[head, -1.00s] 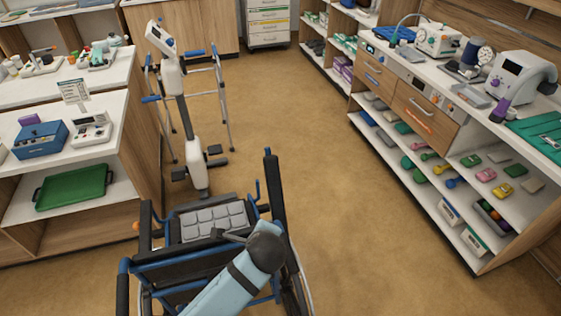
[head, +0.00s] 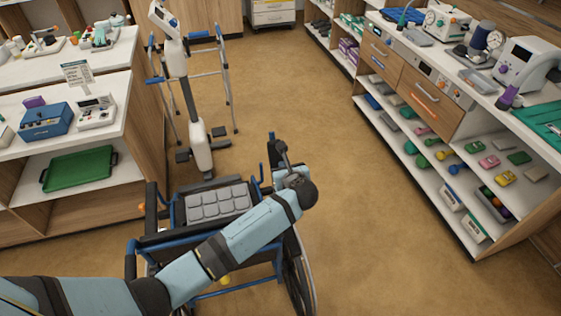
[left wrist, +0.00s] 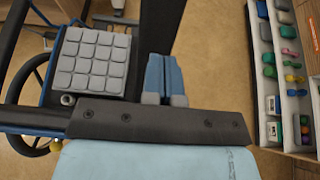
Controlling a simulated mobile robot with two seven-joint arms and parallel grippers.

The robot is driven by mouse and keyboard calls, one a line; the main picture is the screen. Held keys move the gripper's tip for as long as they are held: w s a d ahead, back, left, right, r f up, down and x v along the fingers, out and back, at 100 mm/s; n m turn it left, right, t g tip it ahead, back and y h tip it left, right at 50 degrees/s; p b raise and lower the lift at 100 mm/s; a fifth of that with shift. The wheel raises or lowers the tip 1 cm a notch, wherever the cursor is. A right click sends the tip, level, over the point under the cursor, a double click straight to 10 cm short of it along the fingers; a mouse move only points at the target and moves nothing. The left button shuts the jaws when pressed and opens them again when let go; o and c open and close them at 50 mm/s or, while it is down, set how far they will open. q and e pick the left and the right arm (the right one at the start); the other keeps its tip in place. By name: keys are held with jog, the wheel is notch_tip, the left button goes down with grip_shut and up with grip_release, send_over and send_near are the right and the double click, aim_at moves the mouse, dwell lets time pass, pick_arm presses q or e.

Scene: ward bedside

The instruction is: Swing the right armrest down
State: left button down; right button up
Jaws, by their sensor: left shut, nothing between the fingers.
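The wheelchair stands at bottom centre in the head view, its grey padded seat (head: 217,203) facing away from me. Its right armrest (head: 271,148), a black bar, stands raised at the chair's right side, partly hidden behind my left gripper (head: 281,150). In the left wrist view the armrest (left wrist: 160,25) rises just beyond the gripper's shut blue fingers (left wrist: 162,60). The fingers are empty and overlap the bar in that view; I cannot tell whether they touch it. My right gripper is out of view.
The chair's other armrest (head: 152,207) is on its left side. A white exercise machine (head: 193,110) and a blue walker (head: 226,85) stand ahead. A counter with a green tray (head: 78,168) is at left, shelves (head: 470,180) at right. The floor (head: 345,190) between is clear.

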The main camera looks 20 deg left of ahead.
pick_arm(q)
jog(key=x, duration=0.4)
jog(key=shift+p, duration=0.3)
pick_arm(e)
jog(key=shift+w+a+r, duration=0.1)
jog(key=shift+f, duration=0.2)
